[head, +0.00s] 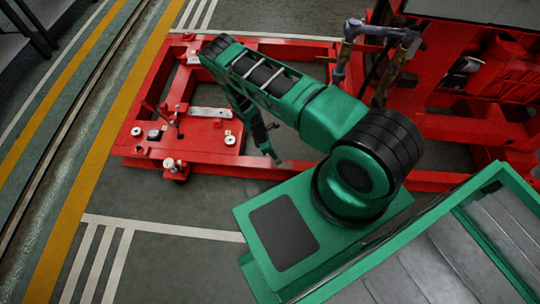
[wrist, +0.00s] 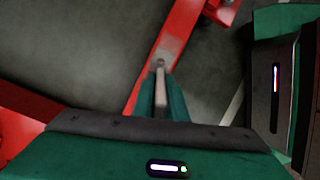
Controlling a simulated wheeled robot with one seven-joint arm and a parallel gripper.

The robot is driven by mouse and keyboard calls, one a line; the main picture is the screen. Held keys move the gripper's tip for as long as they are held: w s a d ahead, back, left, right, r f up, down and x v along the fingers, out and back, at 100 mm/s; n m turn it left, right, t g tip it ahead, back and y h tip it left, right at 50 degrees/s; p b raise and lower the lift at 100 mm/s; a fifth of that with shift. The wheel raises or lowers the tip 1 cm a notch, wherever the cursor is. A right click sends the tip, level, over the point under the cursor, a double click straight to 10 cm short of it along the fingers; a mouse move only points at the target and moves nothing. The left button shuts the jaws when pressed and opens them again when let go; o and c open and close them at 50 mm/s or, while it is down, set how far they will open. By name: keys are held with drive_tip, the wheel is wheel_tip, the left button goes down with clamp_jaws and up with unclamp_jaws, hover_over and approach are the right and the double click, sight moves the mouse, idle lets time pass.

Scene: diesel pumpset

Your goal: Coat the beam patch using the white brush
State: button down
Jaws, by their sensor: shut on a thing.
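My gripper (head: 270,148) is at the front red beam (head: 330,177) of the skid in the head view. In the wrist view its green fingers (wrist: 160,98) are shut on a thin pale stick, the white brush (wrist: 160,84), which points away from me toward the beam. A greyish patch (wrist: 167,54) shows on the red beam just beyond the brush tip. I cannot tell whether the bristles touch it. In the head view the brush is too small to make out.
The red skid deck (head: 200,145) carries small fittings and a grey plate (head: 211,112). Red machinery with pipes (head: 375,55) stands at the upper right. A green bed with grey slats (head: 450,255) is at the lower right. The floor (head: 170,260) at the lower left is clear.

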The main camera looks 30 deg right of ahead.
drive_tip(key=shift+w+a, duration=0.4)
drive_tip(key=shift+a, duration=0.25)
drive_tip(key=shift+w+a, duration=0.4)
drive_tip(key=shift+a, duration=0.2)
drive_tip(key=shift+w+a, duration=0.1)
drive_tip(key=shift+w+a, duration=0.15)
drive_tip(key=shift+a, duration=0.1)
drive_tip(key=shift+d, duration=0.1)
drive_tip(key=shift+s+d, duration=0.65)
drive_tip(key=shift+d, duration=0.2)
drive_tip(key=shift+s+d, duration=0.2)
drive_tip(key=shift+d, duration=0.15)
